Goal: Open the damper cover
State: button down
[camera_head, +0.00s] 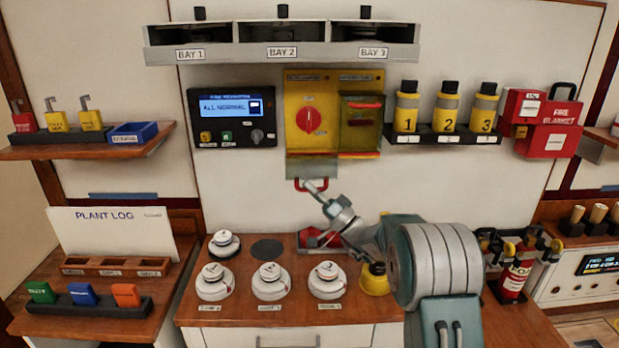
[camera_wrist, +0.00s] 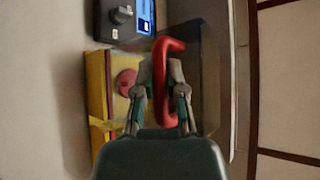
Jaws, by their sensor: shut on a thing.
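A yellow box (camera_head: 290,99) hangs in the middle of the wall. Its left half is uncovered and shows a round red knob (camera_head: 310,119), also seen in the wrist view (camera_wrist: 126,82). The left cover (camera_head: 312,167) is swung down, below the knob. Its red handle (camera_head: 298,184) is at its lower edge. My gripper (camera_head: 314,186) is shut on this handle, which stands between the fingers in the wrist view (camera_wrist: 168,55). The right half's cover (camera_head: 361,129) is closed, with its own red handle (camera_head: 363,104). The small labels on the box are too blurred to read surely.
A control panel (camera_head: 232,117) is left of the box. Numbered yellow canisters (camera_head: 446,107) stand on a shelf to the right. A bay rack (camera_head: 283,52) is above. White detectors (camera_head: 270,282) stand on the counter below, left of my arm.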

aim_at(312, 159)
jog(key=shift+w+f, duration=0.1)
jog(key=shift+f, duration=0.4)
jog(key=shift+w+f+n+g+y, duration=0.1)
jog(key=shift+f+n+g+y, duration=0.25)
jog(key=shift+n, duration=0.35)
jog(key=shift+w+f+n+g+y, duration=0.15)
jog(key=shift+f+n+y, duration=0.25)
jog(key=shift+n, duration=0.3)
jog(key=shift+s, duration=0.1)
jog(key=c, duration=0.7)
grip_release()
jog(key=shift+d, duration=0.1)
jog(key=shift+r, duration=0.1)
notch_tip(312, 159, up, 10)
jog(key=shift+f, duration=0.1)
